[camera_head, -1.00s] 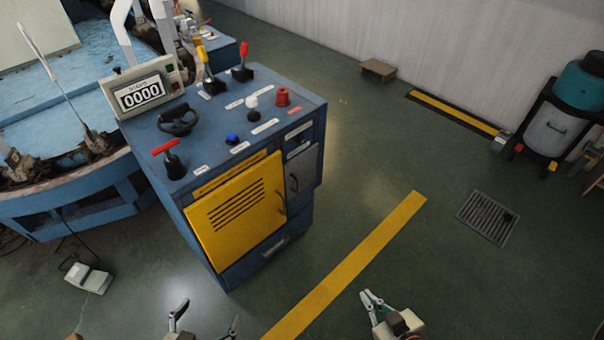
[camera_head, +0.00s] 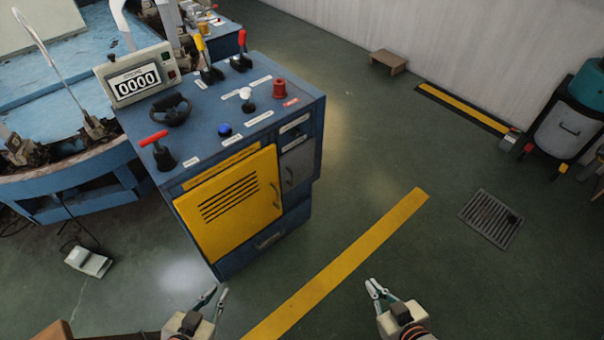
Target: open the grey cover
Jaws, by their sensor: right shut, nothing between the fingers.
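The grey cover (camera_head: 297,163) is a small grey door with a dark handle on the blue control cabinet (camera_head: 316,150), right of the larger yellow door (camera_head: 232,205). It looks closed. My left gripper (camera_head: 219,289) is at the bottom of the view, below the cabinet's lower front corner. Its fingers are apart with nothing between them. My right gripper (camera_head: 372,282) is lower right of the cabinet, over the floor by the yellow stripe. It is shut and empty. Both grippers are well apart from the grey cover.
The cabinet top carries levers, a black wheel, buttons and a counter (camera_head: 137,80) reading 0000. A blue round machine (camera_head: 60,170) stands at left, a pedal box (camera_head: 88,261) on the floor. Floor with a yellow stripe (camera_head: 350,260) and a drain grate (camera_head: 490,218) is clear at right.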

